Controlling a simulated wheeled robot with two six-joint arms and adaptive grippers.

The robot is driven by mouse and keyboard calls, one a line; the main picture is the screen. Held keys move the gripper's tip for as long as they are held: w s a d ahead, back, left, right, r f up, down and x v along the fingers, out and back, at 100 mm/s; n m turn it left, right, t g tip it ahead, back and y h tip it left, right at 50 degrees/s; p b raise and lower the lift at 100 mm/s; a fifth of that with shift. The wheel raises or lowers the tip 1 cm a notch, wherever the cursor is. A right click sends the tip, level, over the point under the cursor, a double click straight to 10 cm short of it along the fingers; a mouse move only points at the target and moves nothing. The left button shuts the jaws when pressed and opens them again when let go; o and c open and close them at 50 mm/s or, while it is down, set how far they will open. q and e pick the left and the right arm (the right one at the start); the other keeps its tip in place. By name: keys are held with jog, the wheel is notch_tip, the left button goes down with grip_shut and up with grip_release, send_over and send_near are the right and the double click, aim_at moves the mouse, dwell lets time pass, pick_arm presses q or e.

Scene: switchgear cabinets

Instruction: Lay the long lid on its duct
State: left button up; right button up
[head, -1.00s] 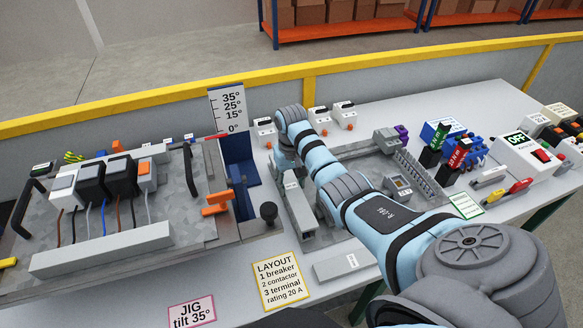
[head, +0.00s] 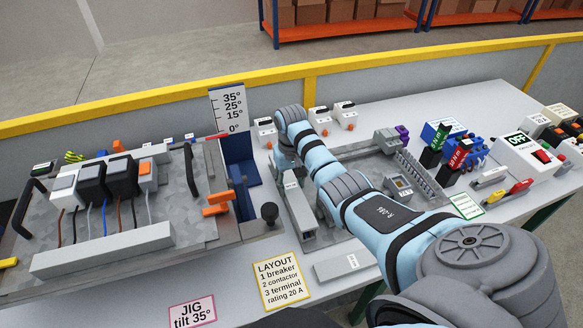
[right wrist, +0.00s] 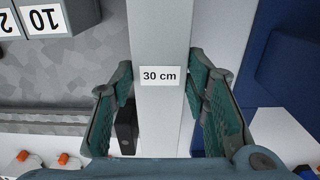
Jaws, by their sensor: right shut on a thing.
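The long lid (head: 296,205) is a narrow grey strip with a "30 cm" label. My right gripper (head: 284,162) is shut on it near its far end. In the right wrist view the lid (right wrist: 160,125) runs between the two green-padded fingers, close to the label. In the head view the lid lies along the grey duct (head: 309,243) at the left edge of the right-hand plate. I cannot tell whether it is seated or slightly above. My arm hides part of the duct's right side. My left gripper is not in view.
A shorter labelled grey strip (head: 345,265) lies on the table in front. The left panel (head: 195,215) carries devices, wires and an orange clamp (head: 217,203). A black knob (head: 269,212) stands between panel and duct. The plate (head: 370,170) on the right holds more parts.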

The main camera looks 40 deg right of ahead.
jog(key=shift+f, duration=0.25)
dwell(0.5)
jog(key=o, duration=1.3)
notch_tip(320, 180, up, 8)
jog(key=shift+f, duration=0.25)
jog(key=shift+s, duration=0.1)
